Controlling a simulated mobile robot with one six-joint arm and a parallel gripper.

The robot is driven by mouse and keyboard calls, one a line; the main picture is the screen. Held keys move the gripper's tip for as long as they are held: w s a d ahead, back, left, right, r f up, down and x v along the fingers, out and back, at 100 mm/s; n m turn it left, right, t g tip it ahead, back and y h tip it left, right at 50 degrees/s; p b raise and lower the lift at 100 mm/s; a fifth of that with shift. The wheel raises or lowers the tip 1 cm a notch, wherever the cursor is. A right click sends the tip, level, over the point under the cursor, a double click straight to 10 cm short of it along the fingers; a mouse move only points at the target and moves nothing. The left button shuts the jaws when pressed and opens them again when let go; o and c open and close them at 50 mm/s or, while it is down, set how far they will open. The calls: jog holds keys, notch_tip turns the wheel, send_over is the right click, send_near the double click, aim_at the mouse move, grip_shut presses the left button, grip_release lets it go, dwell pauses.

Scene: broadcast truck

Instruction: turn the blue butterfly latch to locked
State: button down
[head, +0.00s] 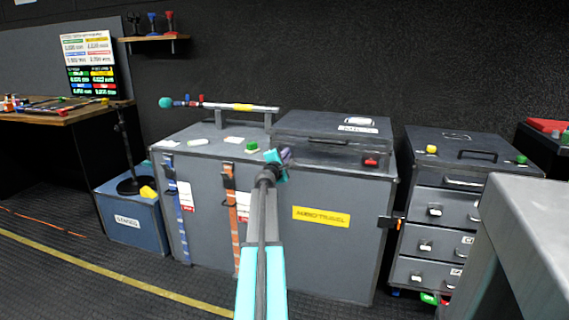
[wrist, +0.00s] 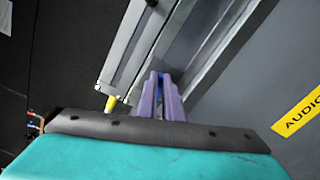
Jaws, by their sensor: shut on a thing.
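My gripper (head: 286,156) is at the front of the large grey case (head: 340,265), near the left front corner of the flat case on its top. Its purple fingers are shut on a narrow blue piece, the blue butterfly latch (wrist: 161,77), of which only a sliver shows between them in the wrist view. The rest of the latch is covered by the fingers, and I cannot tell which way it is turned. In the head view my gripper hides it.
The flat grey case (head: 320,124) lies on top of the large case. A green knob (head: 252,147) and a rod (head: 240,107) are to its left. Blue (head: 178,205) and orange (head: 234,215) straps hang at the front. A drawer cabinet (head: 438,205) stands right.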

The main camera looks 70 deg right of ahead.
jog(key=shift+s+d+r+m+b, duration=0.1)
jog(key=shift+d+r+m+b, duration=0.1)
jog(key=shift+m+b, duration=0.95)
jog(key=shift+s+d+r+m+b, duration=0.1)
jog(key=shift+d+m+b, duration=0.1)
jog(key=shift+m+b, duration=0.95)
jog(key=c, duration=1.9)
grip_release()
jog(key=shift+a+r, duration=0.1)
jog(key=shift+r, duration=0.05)
jog(key=shift+f+b, duration=0.2)
jog(key=shift+b, duration=0.1)
jog(key=shift+f, duration=0.4)
jog(key=shift+s+a+f+p, duration=0.15)
jog(key=shift+a+p, duration=0.3)
jog(key=shift+a, duration=3.05)
jog(key=shift+s+a+r+p, duration=0.15)
jog(key=shift+a+p, duration=0.3)
jog(key=shift+a, duration=3)
